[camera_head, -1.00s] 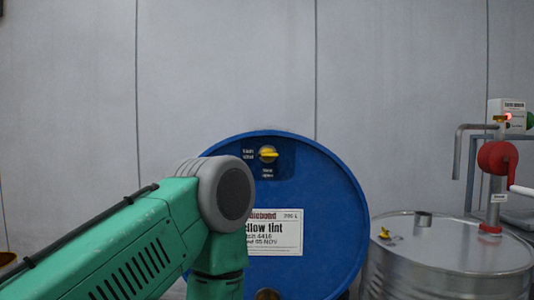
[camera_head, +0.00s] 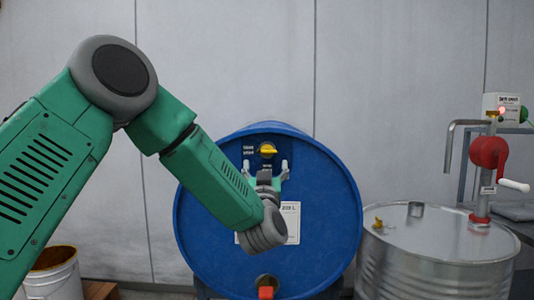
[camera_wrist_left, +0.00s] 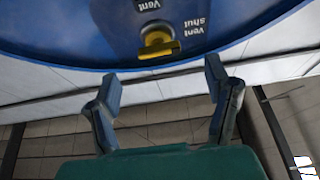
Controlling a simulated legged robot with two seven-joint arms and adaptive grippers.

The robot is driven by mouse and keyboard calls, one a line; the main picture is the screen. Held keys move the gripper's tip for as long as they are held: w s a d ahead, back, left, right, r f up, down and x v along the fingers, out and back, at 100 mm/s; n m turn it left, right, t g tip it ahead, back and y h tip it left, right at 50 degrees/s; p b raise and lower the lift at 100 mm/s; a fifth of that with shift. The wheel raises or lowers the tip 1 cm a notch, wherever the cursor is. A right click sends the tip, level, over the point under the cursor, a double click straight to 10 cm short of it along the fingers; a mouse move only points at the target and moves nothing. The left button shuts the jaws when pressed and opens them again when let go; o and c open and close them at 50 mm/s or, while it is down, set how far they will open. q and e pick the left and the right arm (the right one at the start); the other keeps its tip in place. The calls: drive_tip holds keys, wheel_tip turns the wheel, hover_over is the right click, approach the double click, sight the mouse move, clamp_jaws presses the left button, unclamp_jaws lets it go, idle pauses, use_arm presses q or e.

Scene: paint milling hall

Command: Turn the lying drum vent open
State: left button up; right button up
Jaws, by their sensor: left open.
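The blue drum (camera_head: 320,215) lies on its side with its round end facing me. Its yellow vent handle (camera_head: 267,151) sits near the top of that end, lying roughly crosswise. In the left wrist view the yellow vent handle (camera_wrist_left: 158,47) shows beside white "Vent shut" lettering and another partly readable vent label. My left gripper (camera_head: 266,168) is open and empty, just below the vent, one finger toward each side. In the left wrist view my left gripper (camera_wrist_left: 162,77) has its fingers wide apart, with the handle beyond the tips and not between them. My right gripper is not in view.
A steel drum (camera_head: 440,240) stands upright at right with a red hand pump (camera_head: 487,152) on it. A box with a red light (camera_head: 500,105) is behind. A white bucket (camera_head: 55,278) is at lower left. A red tap part (camera_head: 265,292) sits low on the blue drum.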

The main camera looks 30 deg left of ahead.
sight(267, 150)
use_arm(q)
drive_tip(key=x, duration=0.7)
drive_tip(key=shift+w+a, duration=0.15)
drive_tip(key=shift+w, duration=0.15)
drive_tip(key=c, duration=1.2)
